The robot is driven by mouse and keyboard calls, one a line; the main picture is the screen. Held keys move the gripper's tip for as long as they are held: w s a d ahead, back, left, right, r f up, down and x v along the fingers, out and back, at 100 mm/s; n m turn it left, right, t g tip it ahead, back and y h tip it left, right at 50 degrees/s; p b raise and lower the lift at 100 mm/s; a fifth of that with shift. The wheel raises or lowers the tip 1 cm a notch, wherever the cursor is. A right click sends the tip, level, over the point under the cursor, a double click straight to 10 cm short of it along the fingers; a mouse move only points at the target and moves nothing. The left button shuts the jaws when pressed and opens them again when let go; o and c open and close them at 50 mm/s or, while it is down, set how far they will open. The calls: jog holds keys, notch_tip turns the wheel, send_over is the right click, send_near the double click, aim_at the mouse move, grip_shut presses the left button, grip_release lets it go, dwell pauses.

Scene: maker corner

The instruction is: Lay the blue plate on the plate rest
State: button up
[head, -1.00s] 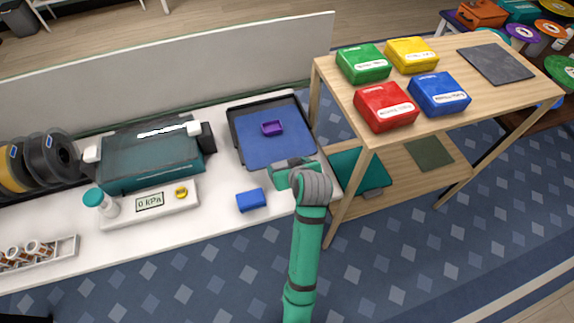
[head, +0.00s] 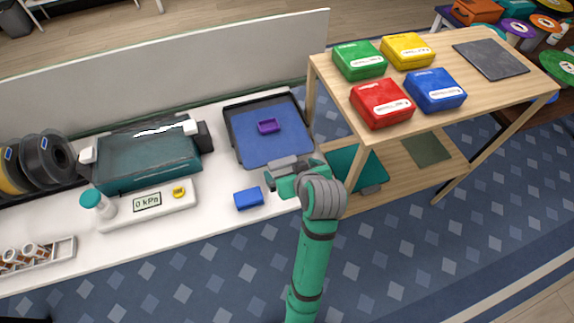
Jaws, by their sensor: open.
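My gripper (head: 276,172) is open and empty at the plate's near right corner, above the bench. From this view I cannot tell how high it is or whether it touches the plate. No plate rest is clearly marked; a flat dark grey slab (head: 490,59) on the wooden table's top could be it, but I cannot tell.
A blue block (head: 249,198) lies on the bench left of my gripper. The wooden table (head: 440,118) stands close on the right and bears red, blue, green and yellow boxes. A teal machine (head: 145,160) and a gauge box (head: 147,205) stand left.

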jog(key=s+a+f+m+t+h, duration=0.2)
jog(key=s+f+m+t, duration=0.15)
jog(key=s+f, duration=0.7)
jog(key=s+r+t, duration=0.1)
jog(key=s+r, duration=0.2)
jog(key=s, duration=0.7)
jog(key=s+r+t, duration=0.2)
jog(key=s+r, duration=0.1)
jog(key=s, duration=0.8)
jog(key=shift+s+r+h, duration=0.2)
jog(key=shift+h, duration=0.2)
jog(key=shift+c, duration=0.4)
